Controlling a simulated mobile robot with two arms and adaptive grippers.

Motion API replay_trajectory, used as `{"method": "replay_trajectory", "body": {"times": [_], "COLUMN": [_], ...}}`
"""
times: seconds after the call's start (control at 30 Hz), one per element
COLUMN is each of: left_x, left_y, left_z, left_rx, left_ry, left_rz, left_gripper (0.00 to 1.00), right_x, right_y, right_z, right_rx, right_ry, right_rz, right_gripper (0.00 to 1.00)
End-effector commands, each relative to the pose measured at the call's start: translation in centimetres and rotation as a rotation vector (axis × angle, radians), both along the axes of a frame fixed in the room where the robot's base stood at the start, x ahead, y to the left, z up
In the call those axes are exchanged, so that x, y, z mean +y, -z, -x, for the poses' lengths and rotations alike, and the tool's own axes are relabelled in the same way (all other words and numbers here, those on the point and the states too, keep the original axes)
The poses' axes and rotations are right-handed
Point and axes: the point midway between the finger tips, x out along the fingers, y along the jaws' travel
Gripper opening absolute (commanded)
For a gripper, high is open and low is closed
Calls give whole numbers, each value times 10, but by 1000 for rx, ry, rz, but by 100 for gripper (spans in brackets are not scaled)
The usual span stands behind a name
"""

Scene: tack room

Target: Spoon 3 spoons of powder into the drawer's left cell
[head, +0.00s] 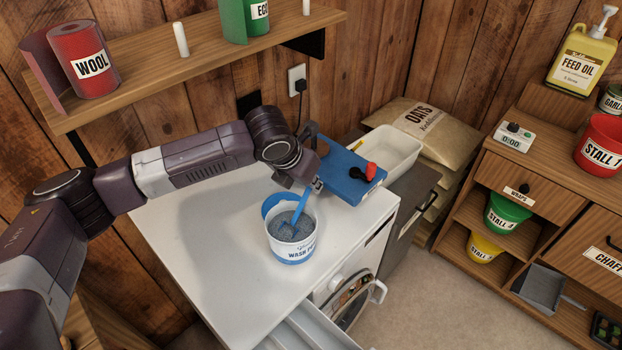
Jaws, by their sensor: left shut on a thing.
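A white tub labelled "WASH PO…" (291,254) stands on top of the white washing machine (190,250). It holds grey-blue powder (287,223), and a blue lid or flap shows at its back left rim. My left gripper (313,185) is shut on the handle of a blue scoop-like spoon (299,208). The spoon tilts down into the tub, its lower end at the powder; how full it is I cannot tell. The machine's drawer (300,333) is pulled out at the front, at the bottom edge. Its cells and their contents do not show clearly. My right gripper is not in view.
A blue box or board (352,172) with a red and black item (367,172) lies behind the tub. A white bin (392,150) stands beyond it. A wall shelf (190,62) overhangs the back. The machine top left of the tub is clear.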

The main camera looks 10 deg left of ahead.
Motion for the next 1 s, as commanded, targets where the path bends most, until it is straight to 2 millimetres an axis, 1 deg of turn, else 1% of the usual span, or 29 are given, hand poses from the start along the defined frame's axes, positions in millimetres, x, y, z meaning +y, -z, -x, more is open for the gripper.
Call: {"method": "replay_trajectory", "body": {"times": [0.03,0.1,0.67,1.0], "left_x": [-1,-1,-5,-9], "left_y": [-3,-3,-4,-6], "left_z": [-1,-2,-9,-18], "left_rx": [9,22,128,241], "left_ry": [1,0,0,-2], "left_rz": [-3,-8,-52,-102], "left_gripper": [0,0,0,0], "right_x": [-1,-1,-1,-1], "right_y": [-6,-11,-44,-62], "right_z": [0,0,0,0], "right_rx": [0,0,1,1], "right_ry": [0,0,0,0], "right_rz": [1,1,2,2], "right_gripper": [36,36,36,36]}}
